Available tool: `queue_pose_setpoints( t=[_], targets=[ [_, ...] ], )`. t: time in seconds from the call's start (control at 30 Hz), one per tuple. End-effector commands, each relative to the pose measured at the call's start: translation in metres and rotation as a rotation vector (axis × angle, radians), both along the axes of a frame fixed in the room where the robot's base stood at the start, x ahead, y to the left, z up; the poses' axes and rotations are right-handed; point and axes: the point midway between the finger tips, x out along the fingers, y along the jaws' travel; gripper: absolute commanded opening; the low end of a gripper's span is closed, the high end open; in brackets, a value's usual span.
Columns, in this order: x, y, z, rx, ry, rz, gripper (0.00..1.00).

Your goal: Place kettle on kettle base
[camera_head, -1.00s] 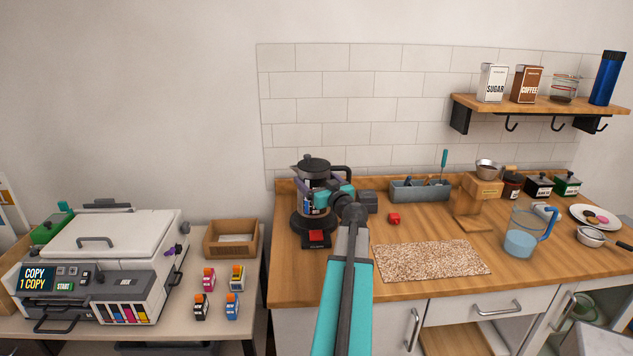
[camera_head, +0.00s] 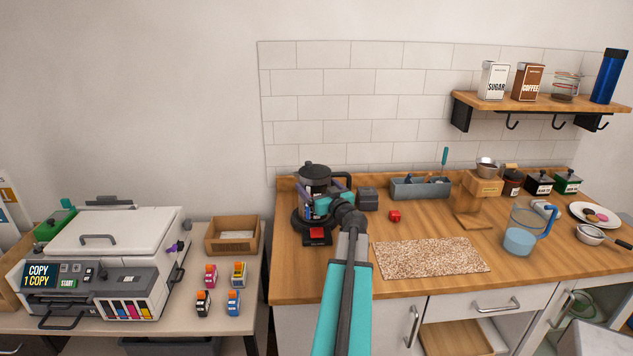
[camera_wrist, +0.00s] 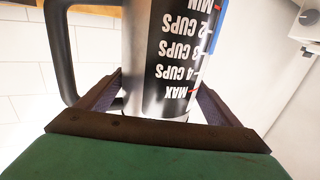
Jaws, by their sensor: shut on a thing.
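The kettle (camera_head: 313,178), with a dark lid and dark handle, stands upright over the black kettle base (camera_head: 305,219) at the left end of the wooden counter. The base has a red switch (camera_head: 317,233) at its front. My gripper (camera_head: 325,200) is shut on the kettle's body from the front right. In the wrist view, the kettle (camera_wrist: 165,60) shows its cup-scale label between my two fingers, with its handle at the left. My arm and gripper hide part of the kettle's lower body, so I cannot tell whether it touches the base.
A dark block (camera_head: 367,199) and a small red cube (camera_head: 394,216) lie to the right. A grey caddy (camera_head: 420,188) stands behind them, and a speckled mat (camera_head: 430,258) lies in front. A printer (camera_head: 105,262) stands on the lower table at left.

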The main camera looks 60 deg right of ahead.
Motion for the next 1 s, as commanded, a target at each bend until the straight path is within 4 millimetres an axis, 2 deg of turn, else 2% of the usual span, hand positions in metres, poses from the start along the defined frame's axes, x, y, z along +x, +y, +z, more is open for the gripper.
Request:
queue_pose_setpoints(
  t=[0.53,0.57,0.6,1.0],
  targets=[
    [-0.0001,0.0001,-0.001,-0.003,-0.004,0.0,0.24],
    [-0.0001,0.0,-0.0033,0.0,0.0,0.0,0.91],
    [-0.0002,-0.0001,-0.0031,0.0,0.0,0.0,0.98],
    [-0.0003,-0.0001,-0.0018,0.001,-0.001,0.0,1.0]
  ],
)
